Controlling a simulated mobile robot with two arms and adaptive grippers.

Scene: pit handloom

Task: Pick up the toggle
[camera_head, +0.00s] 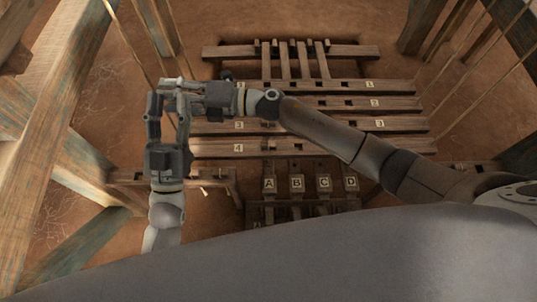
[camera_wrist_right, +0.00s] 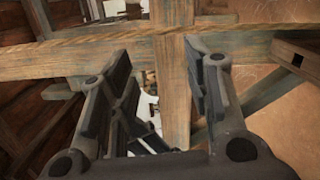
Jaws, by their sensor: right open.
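I cannot make out the toggle for certain in either view. In the head view my right gripper (camera_head: 172,88) reaches in from the right and points left. Its fingers are spread in the right wrist view (camera_wrist_right: 160,85), with no object clearly held between them. My left gripper (camera_head: 167,103) points up the picture from below. Its tips meet or overlap the right gripper's tips in the picture, so what lies between them is hidden. A small pale piece (camera_head: 203,190) shows just right of the left gripper; I cannot tell what it is.
Numbered wooden treadle bars (camera_head: 375,103) and lettered blocks A to D (camera_head: 297,183) lie to the right. Thick loom posts (camera_head: 62,100) stand at the left. In the right wrist view a wooden beam with a rope (camera_wrist_right: 85,55) crosses beyond the fingers, meeting an upright post (camera_wrist_right: 173,90).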

